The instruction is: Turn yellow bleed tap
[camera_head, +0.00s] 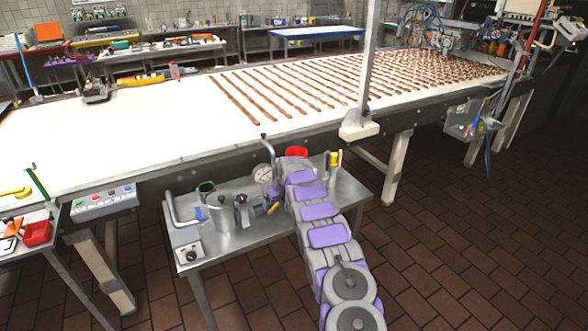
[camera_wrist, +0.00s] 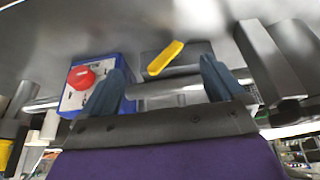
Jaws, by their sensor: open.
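The yellow tap handle (camera_wrist: 166,58) shows in the wrist view as a short, slanted lever in front of a grey metal body and pipe. My gripper (camera_wrist: 161,82) is open, with one dark finger on each side of the view. The handle lies between the two fingers in the picture, beyond their tips, and nothing is held. I cannot tell the exact gap. In the head view a small yellow lever (camera_head: 272,208) sits on the metal bench, just left of my arm. My gripper's fingers are hard to make out there.
A blue box with a red button (camera_wrist: 80,77) is beside the left finger; a dark grey block (camera_wrist: 268,62) is at right. The steel bench (camera_head: 345,196) carries a gauge (camera_head: 262,173), a metal pot (camera_head: 219,217) and pipes. A long conveyor (camera_head: 150,122) runs behind it.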

